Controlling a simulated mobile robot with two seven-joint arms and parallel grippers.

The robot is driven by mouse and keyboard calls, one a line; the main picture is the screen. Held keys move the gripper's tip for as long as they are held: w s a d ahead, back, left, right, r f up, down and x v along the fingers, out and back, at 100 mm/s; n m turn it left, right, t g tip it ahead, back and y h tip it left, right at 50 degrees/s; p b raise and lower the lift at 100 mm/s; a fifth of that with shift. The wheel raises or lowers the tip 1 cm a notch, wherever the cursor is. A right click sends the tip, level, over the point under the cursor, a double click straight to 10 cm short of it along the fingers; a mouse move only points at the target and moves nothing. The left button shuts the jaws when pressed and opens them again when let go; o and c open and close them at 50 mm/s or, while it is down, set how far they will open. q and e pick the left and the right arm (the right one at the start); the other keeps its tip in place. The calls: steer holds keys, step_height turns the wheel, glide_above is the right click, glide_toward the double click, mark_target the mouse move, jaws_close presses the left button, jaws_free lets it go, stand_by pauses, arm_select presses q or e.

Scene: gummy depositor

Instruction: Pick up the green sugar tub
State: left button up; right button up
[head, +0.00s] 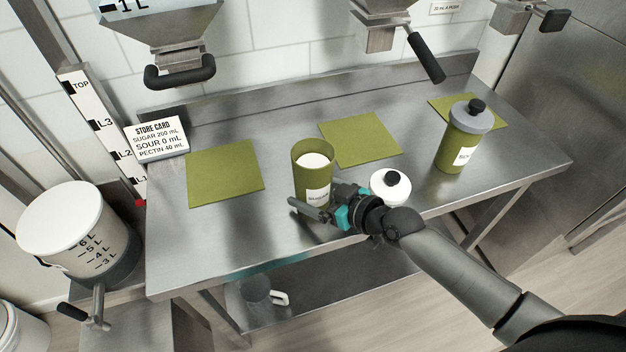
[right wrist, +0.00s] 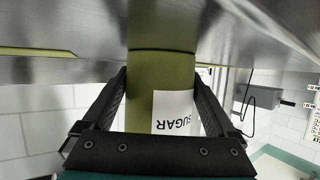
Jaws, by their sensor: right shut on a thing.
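The green sugar tub (head: 311,180) stands upright near the front of the steel table, open at the top with white contents showing. Its white SUGAR label also shows in the right wrist view (right wrist: 172,112). My right gripper (head: 318,208) comes in from the right and is shut around the lower part of the tub, one finger on each side. In the wrist view the tub (right wrist: 145,85) sits between the two fingers, its base at or very near the tabletop. A white lid with a black knob (head: 391,188) lies right of the tub. My left gripper is not in view.
Green mats (head: 225,174) (head: 360,138) lie on the table (head: 290,120). A lidded green tub (head: 461,140) stands at the right, partly over another mat. A store card (head: 157,139) is at the left. Hoppers with black handles (head: 180,74) (head: 426,57) hang above the back. A jug (head: 256,292) is underneath.

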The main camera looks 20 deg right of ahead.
steer(key=shift+c, duration=1.3)
steer(key=shift+r, duration=0.1)
steer(key=shift+w+r, duration=0.1)
steer(key=shift+r, duration=0.5)
step_height(320, 180, up, 19)
steer(key=p, duration=0.6)
steer(key=shift+f, duration=0.1)
steer(key=o, duration=1.3)
jaws_close()
